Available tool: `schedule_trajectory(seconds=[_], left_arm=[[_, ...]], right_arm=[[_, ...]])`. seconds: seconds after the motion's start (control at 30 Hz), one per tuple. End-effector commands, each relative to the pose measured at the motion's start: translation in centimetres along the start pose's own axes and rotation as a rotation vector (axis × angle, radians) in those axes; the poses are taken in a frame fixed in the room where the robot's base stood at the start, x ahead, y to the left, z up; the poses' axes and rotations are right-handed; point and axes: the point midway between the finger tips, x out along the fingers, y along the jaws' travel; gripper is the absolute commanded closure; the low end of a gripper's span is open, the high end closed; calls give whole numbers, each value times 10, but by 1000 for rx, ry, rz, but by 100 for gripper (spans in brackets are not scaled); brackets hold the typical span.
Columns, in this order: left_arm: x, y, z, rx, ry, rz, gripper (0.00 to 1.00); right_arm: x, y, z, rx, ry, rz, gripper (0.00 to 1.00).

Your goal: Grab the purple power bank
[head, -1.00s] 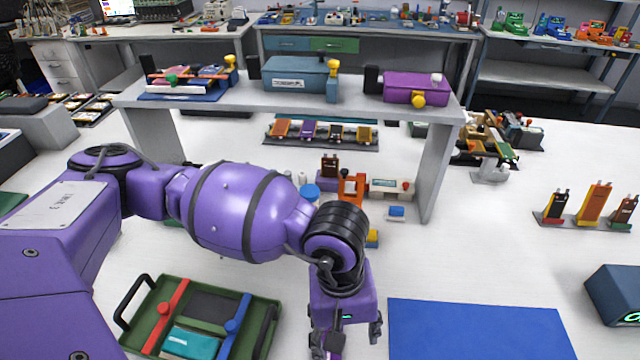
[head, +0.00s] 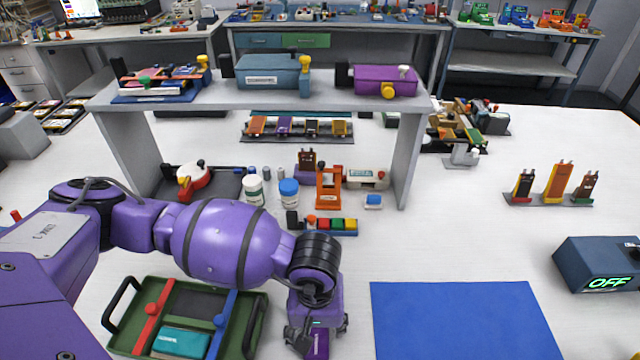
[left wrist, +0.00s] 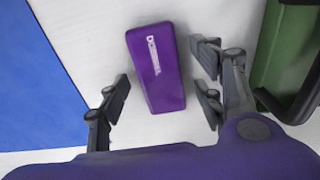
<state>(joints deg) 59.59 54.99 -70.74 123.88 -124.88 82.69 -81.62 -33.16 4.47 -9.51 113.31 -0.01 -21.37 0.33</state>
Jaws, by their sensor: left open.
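The purple power bank (left wrist: 155,68) lies flat on the white table in the left wrist view, with white lettering along it. In the head view only a small purple part of it (head: 319,344) shows below my left gripper (head: 317,338). My left gripper is open, and in the left wrist view its fingers (left wrist: 163,97) stand on either side of the power bank's near end, apart from it. I cannot judge the height gap. My right gripper is not in view.
A green tray (head: 262,318) with a teal block and red and blue bars stands to the left. A blue mat (head: 462,320) lies to the right. A dark box marked OFF (head: 598,268) is at far right. A grey raised shelf (head: 270,98) stands behind.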

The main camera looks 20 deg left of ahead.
Motion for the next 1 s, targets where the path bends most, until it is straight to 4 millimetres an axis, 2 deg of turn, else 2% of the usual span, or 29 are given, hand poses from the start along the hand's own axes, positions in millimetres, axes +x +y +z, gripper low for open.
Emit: schedule_trajectory(seconds=[0.07,0.4,0.5,0.77,0.87,1.0], left_arm=[[0,0,0,0,1,0,39],[-1,0,0,-1,1,0,82],[-1,0,-1,-1,1,1,92],[-3,0,-1,-1,2,1,92],[-8,0,-2,-1,3,1,92],[-25,0,-2,-1,4,2,92]], right_arm=[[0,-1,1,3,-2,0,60],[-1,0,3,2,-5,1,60],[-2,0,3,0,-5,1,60],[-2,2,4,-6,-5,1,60],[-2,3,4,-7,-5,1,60],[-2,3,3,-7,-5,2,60]])
